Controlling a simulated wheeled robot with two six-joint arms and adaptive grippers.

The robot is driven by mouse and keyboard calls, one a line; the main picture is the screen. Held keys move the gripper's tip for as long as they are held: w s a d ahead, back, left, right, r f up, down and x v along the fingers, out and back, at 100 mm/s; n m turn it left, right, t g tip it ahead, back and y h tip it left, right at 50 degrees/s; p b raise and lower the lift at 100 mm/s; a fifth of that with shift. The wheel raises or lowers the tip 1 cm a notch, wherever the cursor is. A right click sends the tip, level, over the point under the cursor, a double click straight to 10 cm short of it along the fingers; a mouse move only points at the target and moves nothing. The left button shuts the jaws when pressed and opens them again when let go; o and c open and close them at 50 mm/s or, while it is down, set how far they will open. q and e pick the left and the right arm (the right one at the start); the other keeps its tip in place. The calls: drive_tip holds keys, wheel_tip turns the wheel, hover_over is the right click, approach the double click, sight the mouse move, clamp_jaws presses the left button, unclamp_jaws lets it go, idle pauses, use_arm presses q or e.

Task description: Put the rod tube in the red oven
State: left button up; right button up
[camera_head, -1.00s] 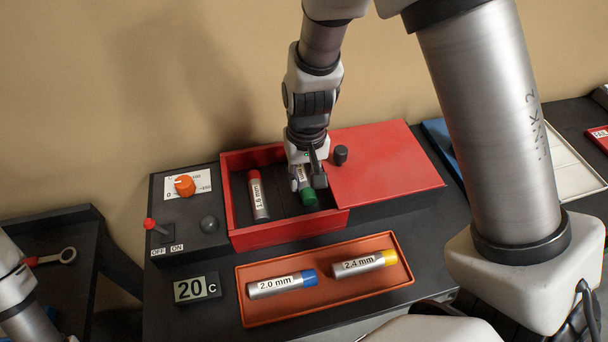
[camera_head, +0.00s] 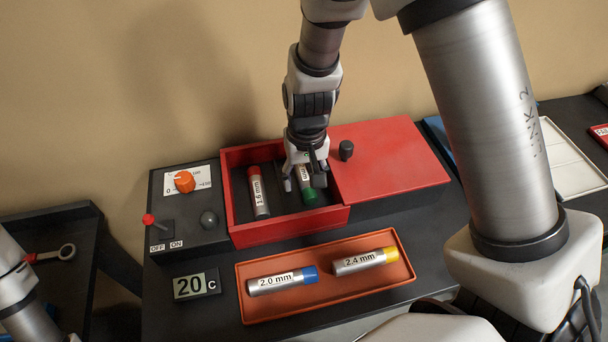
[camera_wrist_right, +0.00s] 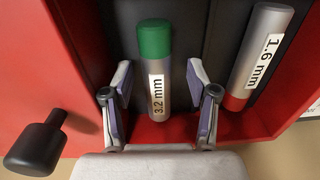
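The red oven (camera_head: 290,232) is open, its red lid (camera_head: 390,160) off to the right with a black knob. Inside lie a red-capped 1.6 mm tube (camera_head: 259,192) and a green-capped 3.2 mm tube (camera_head: 309,195). My right gripper (camera_head: 304,184) is over the oven, open. In the right wrist view its fingers (camera_wrist_right: 158,85) stand on either side of the 3.2 mm tube (camera_wrist_right: 154,65), with a gap on each side. The 1.6 mm tube (camera_wrist_right: 258,58) lies beside it in that view. My left gripper is out of view.
An orange tray (camera_head: 325,285) in front holds a blue-capped 2.0 mm tube (camera_head: 282,281) and a yellow-capped 2.4 mm tube (camera_head: 364,261). A control panel with an orange dial (camera_head: 184,181) and a red-tipped switch (camera_head: 150,221) stands left, a 20 C display (camera_head: 192,285) below it.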

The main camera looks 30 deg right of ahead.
sight(306, 178)
wheel_tip(306, 178, up, 12)
drive_tip(key=shift+d, duration=0.2)
